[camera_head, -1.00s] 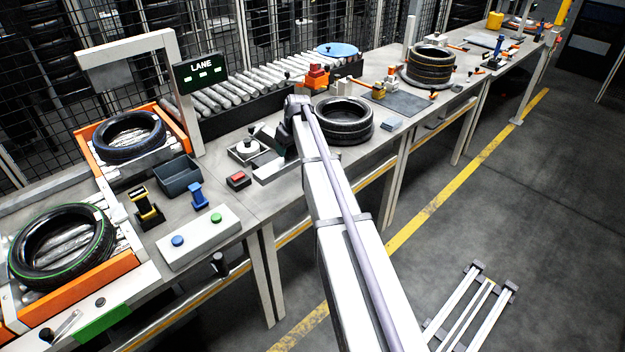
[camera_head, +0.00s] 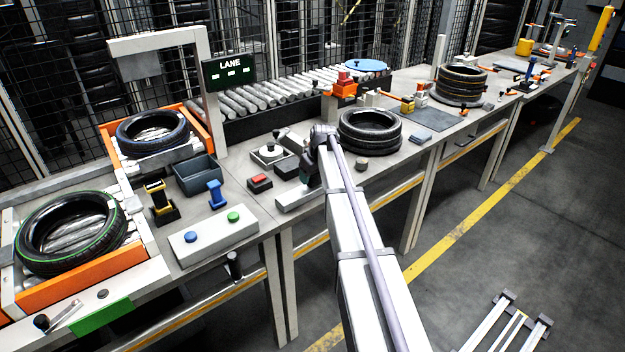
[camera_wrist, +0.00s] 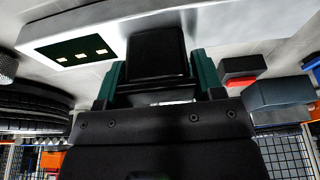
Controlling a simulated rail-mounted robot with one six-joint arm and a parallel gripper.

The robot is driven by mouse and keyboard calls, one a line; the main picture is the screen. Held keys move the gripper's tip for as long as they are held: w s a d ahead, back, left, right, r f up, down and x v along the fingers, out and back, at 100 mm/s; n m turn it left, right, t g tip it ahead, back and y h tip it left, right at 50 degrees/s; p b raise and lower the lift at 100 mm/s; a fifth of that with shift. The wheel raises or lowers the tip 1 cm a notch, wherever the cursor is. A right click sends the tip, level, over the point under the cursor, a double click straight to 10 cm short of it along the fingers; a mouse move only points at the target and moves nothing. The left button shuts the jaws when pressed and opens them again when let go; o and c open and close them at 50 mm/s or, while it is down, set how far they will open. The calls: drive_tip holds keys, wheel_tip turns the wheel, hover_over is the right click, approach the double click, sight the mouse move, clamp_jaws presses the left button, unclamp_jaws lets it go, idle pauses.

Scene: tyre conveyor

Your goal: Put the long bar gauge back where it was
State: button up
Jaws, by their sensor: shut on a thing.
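The long bar gauge shows in the wrist view as a pale grey bar (camera_wrist: 225,28) with a dark panel bearing three yellow marks near its left end. A black block stands up from its middle. My gripper (camera_wrist: 158,75) has its green fingers on either side of this block and is shut on it. In the head view, the gauge's pale end (camera_head: 292,199) shows at the bench's front edge, below my gripper (camera_head: 311,180). My arm hides the rest. I cannot tell whether the bar touches the bench.
A red button box (camera_head: 260,182) and a dark tray with a white round piece (camera_head: 268,154) are left of the gauge. Stacked tyres (camera_head: 370,130) stand behind and right. A small brown puck (camera_head: 361,163) sits right of my arm. A button panel (camera_head: 213,231) lies further left.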

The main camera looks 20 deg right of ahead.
sight(319, 189)
drive_tip(key=shift+f, duration=0.2)
drive_tip(key=o, duration=1.3)
drive_tip(key=shift+r, duration=0.1)
drive_tip(key=a+p+v, duration=0.1)
drive_tip(key=p+v, duration=1.1)
drive_tip(key=v, duration=0.1)
drive_tip(key=s+a+m+g, duration=0.1)
drive_tip(key=s+a, duration=0.6)
drive_tip(key=s, duration=0.3)
drive_tip(key=s+a+f+g, duration=0.1)
drive_tip(key=s+a, duration=0.6)
drive_tip(key=s, duration=0.2)
drive_tip(key=s+a+m+g, duration=0.1)
drive_tip(key=s+a, duration=0.7)
drive_tip(key=s, duration=0.2)
drive_tip(key=shift+s+a+f+m+h, duration=0.1)
drive_tip(key=shift+s+f+m+h, duration=0.1)
drive_tip(key=shift+s+m+h, duration=0.15)
